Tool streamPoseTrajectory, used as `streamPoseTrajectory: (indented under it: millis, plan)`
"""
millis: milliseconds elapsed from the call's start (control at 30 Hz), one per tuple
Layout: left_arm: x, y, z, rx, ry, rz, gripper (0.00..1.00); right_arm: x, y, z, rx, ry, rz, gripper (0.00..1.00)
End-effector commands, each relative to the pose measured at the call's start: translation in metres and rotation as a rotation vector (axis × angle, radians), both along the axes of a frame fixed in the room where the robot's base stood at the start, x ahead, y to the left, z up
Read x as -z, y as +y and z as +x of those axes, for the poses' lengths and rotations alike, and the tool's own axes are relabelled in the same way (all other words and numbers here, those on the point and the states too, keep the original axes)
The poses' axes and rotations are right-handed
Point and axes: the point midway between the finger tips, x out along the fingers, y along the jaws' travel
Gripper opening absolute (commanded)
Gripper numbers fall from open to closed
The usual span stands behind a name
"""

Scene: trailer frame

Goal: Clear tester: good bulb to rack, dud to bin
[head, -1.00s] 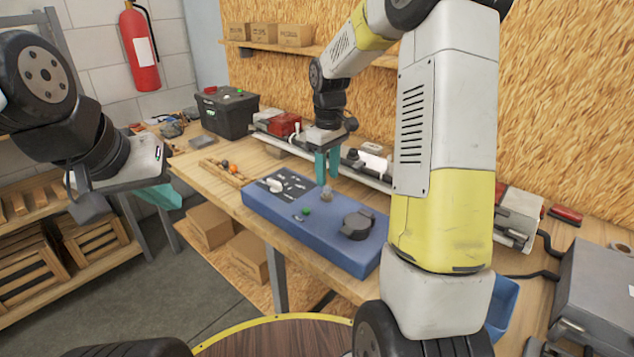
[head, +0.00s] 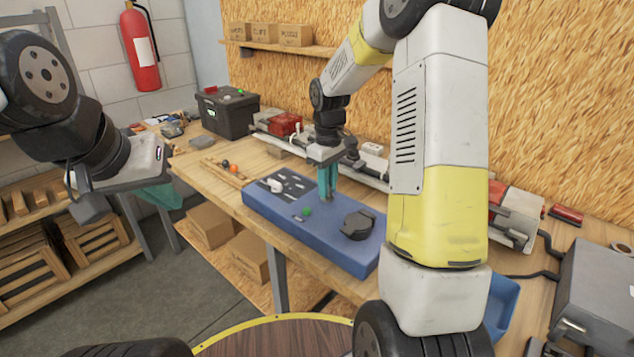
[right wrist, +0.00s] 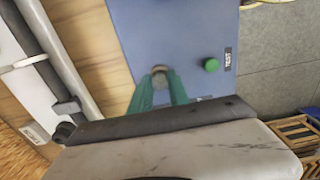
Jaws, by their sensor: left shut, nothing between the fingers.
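The blue tester box (head: 290,222) lies on the wooden bench, with a green TEST button (head: 306,212), a dark panel with a white pointer and a black round part (head: 358,225). My right gripper (head: 327,197) is low over the tester. In the right wrist view its teal fingers (right wrist: 160,88) stand on both sides of a small greyish round piece (right wrist: 159,71), perhaps the bulb in its socket; I cannot tell if they grip it. My left gripper (head: 160,197) is shut and empty, left of the bench. A blue bin (head: 502,308) is partly hidden behind my right arm.
A narrow wooden rack-like strip (head: 222,172) with small dark and orange round things lies left of the tester. A black box (head: 228,112) stands at the back. A long rail (head: 375,178) runs behind the tester. A grey box (head: 600,295) is at right.

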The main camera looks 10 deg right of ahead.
Motion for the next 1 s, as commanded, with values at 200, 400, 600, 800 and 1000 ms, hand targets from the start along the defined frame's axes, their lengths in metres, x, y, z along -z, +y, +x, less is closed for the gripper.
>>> streamPoseTrajectory:
  millis: [200, 400, 600, 800, 1000]
  plan:
    - [0.0, 0.0, 0.0, 0.0, 0.0, 0.0, 0.0, -0.0002, 0.0001, 0.0001, 0.0, 0.0, 0.0, 0.03]
    - [0.0, 0.0, 0.0, 0.0, 0.0, 0.0, 0.0, -0.0002, 0.0001, 0.0001, 0.0, 0.0, 0.0, 0.03]
    - [0.0, 0.0, 0.0, 0.0, 0.0, 0.0, 0.0, -0.0001, -0.0004, 0.0, -0.12, 0.0, 0.001, 0.03]
    - [0.0, 0.0, 0.0, 0.0, 0.0, 0.0, 0.0, 0.0, -0.0003, 0.0001, -0.308, 0.0, 0.0, 0.03]
    - [0.0, 0.0, 0.0, 0.0, 0.0, 0.0, 0.0, -0.0001, 0.0, 0.0001, -0.316, 0.0, 0.0, 0.03]
